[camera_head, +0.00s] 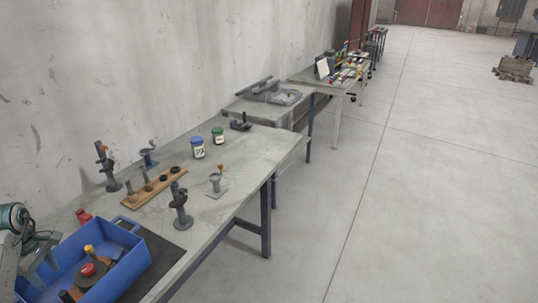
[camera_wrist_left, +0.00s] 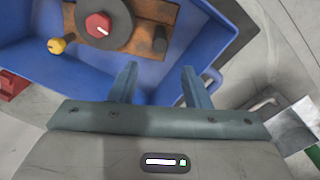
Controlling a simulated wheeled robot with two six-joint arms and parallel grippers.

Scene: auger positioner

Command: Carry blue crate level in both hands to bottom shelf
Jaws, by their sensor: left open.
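The blue crate (camera_head: 130,247) stands at the near left end of the workbench, partly on a dark mat (camera_head: 152,262). It holds a wooden piece with a red knob (camera_head: 88,269) and a yellow knob (camera_head: 89,250). The crate's wall (camera_wrist_left: 198,62) also shows in the left wrist view, with the red knob (camera_wrist_left: 98,24) and yellow knob (camera_wrist_left: 57,46) inside. My left gripper (camera_wrist_left: 160,72) is open, its two fingers apart at the crate's near wall. In the head view the left gripper (camera_head: 45,248) is at the crate's left side. I cannot tell whether it touches. My right gripper is not in view.
The workbench (camera_head: 245,160) carries dark stands (camera_head: 181,208), a wooden rack (camera_head: 153,188), a blue-lidded jar (camera_head: 198,148) and a green-lidded jar (camera_head: 218,136). More tables (camera_head: 335,82) stand beyond along the wall. The floor (camera_head: 420,200) to the right is clear.

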